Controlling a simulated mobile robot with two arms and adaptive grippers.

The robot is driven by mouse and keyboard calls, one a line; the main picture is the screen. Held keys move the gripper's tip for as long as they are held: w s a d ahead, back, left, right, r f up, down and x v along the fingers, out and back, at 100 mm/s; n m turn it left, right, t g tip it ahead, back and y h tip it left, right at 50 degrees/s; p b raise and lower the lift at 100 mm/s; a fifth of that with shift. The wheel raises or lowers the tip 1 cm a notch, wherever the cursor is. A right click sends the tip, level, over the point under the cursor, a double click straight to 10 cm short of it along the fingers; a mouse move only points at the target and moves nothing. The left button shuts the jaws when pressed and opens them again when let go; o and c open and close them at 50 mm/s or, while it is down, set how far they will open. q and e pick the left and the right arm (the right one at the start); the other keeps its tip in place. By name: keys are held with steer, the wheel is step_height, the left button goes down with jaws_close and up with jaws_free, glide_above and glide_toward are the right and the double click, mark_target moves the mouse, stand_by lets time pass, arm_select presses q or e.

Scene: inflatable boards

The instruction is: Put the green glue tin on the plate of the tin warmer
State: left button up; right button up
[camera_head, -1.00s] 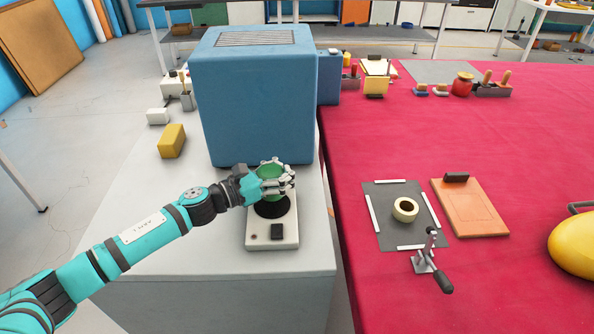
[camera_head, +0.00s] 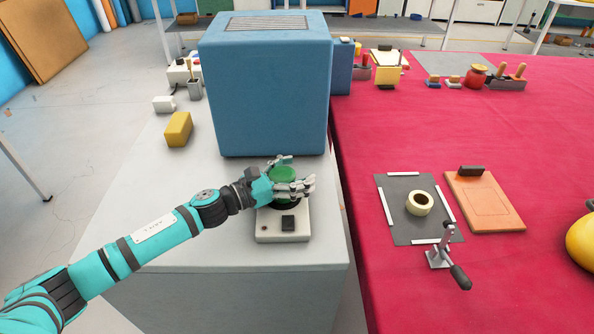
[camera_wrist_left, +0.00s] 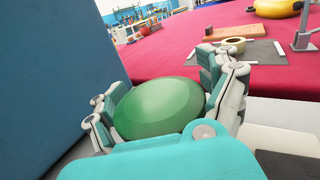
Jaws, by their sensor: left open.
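The green glue tin (camera_head: 283,174) is upright over the dark round plate of the white tin warmer (camera_head: 270,228), and it appears to rest on the plate. Its base is partly hidden by my fingers. My left gripper (camera_head: 298,174) is open, with its fingers spread on either side of the tin. In the left wrist view, the tin's rounded green top (camera_wrist_left: 160,107) lies between the fingers. Whether a finger still touches it, I cannot tell. My right gripper is not in view.
A large blue box-shaped unit (camera_head: 265,95) stands right behind the warmer. A yellow block (camera_head: 178,129) lies to the left on the grey surface. On the red table (camera_head: 510,130) are a tape roll (camera_head: 419,203), an orange board (camera_head: 484,201) and a clamp (camera_head: 440,258).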

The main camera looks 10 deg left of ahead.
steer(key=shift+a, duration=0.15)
arm_select(q)
steer(key=shift+s+a, duration=0.25)
steer(key=b+v, duration=0.2)
steer(key=v, duration=0.7)
steer(key=shift+s+a+f+b, duration=0.1)
steer(key=shift+s+a+b, duration=0.1)
steer(key=shift+b, duration=0.1)
steer(key=shift+v, duration=0.85)
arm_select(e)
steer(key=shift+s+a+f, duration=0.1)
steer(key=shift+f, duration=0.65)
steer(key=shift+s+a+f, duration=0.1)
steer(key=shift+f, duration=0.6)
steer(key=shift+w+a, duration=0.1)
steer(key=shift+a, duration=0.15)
